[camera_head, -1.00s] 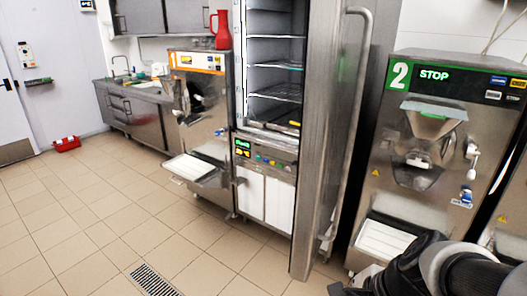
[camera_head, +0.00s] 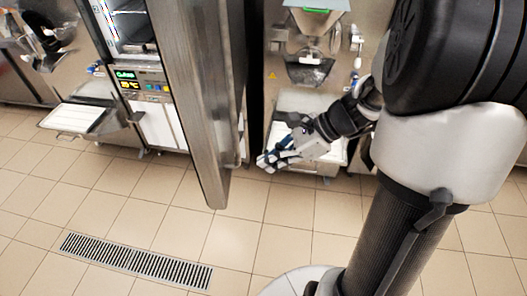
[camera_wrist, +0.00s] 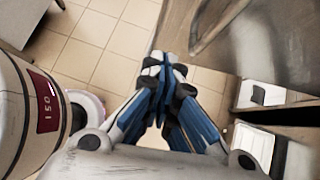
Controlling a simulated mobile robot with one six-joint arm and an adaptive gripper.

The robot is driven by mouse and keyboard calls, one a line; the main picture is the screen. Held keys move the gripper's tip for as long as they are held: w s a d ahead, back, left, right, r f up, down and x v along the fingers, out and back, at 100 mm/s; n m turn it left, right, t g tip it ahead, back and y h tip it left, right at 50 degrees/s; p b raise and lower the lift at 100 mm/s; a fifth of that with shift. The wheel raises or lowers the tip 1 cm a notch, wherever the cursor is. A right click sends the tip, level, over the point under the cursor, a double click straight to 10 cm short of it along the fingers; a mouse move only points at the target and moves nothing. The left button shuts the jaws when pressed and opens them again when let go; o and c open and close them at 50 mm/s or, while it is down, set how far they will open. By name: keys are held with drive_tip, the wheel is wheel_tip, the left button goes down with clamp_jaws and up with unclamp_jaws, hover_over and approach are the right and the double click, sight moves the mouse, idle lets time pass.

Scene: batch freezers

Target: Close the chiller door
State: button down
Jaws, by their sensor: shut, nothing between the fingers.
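The chiller door (camera_head: 200,90) is a tall stainless steel panel standing open in the head view, seen nearly edge-on, its lower corner jutting out over the tiled floor. The chiller (camera_head: 155,75) is to its left, with shelves and a lit green display showing. The door's upper part is out of frame. My gripper (camera_head: 263,162) is to the right of the door, on its outer side, low down, with its fingers shut and empty. A gap shows between the fingertips and the door. In the wrist view, my blue-and-grey fingers (camera_wrist: 164,68) meet at the tips beside a brown-grey metal surface.
A batch freezer (camera_head: 305,100) stands behind my gripper on the right, with a white tray at its base. Another machine with a protruding tray (camera_head: 72,118) is at the left. A floor drain grate (camera_head: 135,262) lies in open tiled floor in front.

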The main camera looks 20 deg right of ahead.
drive_tip(key=b, duration=0.3)
approach(222, 181)
wheel_tip(222, 181, down, 3)
drive_tip(key=shift+w+a, duration=0.25)
drive_tip(key=shift+a, duration=0.45)
drive_tip(key=shift+w+a, duration=0.25)
drive_tip(key=shift+a, duration=0.5)
drive_tip(key=shift+w, duration=0.1)
